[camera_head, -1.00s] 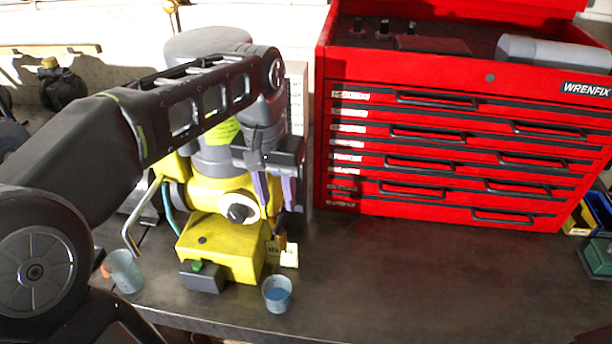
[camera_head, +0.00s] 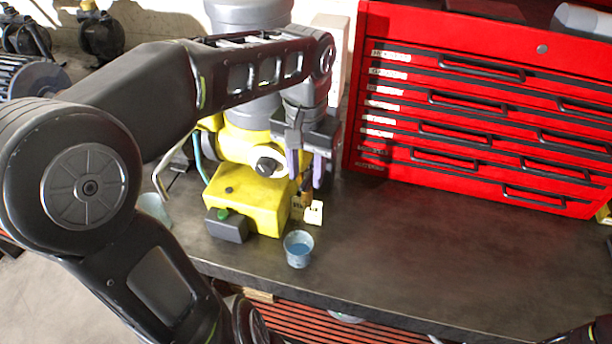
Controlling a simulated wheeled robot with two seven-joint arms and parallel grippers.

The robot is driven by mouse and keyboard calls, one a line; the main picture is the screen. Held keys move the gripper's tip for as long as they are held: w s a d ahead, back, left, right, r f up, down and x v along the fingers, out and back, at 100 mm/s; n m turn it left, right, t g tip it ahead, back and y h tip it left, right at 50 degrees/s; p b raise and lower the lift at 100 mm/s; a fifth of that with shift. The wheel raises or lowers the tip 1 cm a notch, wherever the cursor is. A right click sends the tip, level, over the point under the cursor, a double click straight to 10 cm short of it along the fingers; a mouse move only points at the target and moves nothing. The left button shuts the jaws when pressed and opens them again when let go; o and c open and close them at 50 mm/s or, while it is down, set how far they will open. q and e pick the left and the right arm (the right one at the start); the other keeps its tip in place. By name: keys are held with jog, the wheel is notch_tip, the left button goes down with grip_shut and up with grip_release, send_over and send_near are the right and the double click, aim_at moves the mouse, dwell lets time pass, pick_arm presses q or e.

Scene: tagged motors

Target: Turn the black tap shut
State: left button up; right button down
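A yellow machine (camera_head: 250,203) with a grey upper body stands on the dark bench, left of the red tool chest. A black knob (camera_head: 267,166) sits on a pale disc on its front. A small brown fitting (camera_head: 306,183) with pale tags (camera_head: 313,212) is at its right side; I cannot tell surely which part is the black tap. My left gripper (camera_head: 305,169) points down at the machine's right side, just above the brown fitting. Its two purplish fingers are apart, and no held object shows between them. The arm hides part of the machine. My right gripper is not seen.
A small cup (camera_head: 298,250) with blue contents stands at the bench's front edge. Another cup (camera_head: 154,208) is partly hidden by my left arm. The red tool chest (camera_head: 480,110) fills the back right. The bench (camera_head: 420,250) is clear in front of it.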

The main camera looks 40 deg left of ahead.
pick_arm(q)
jog(key=shift+f, duration=1.1)
jog(key=shift+c, duration=0.2)
grip_shut()
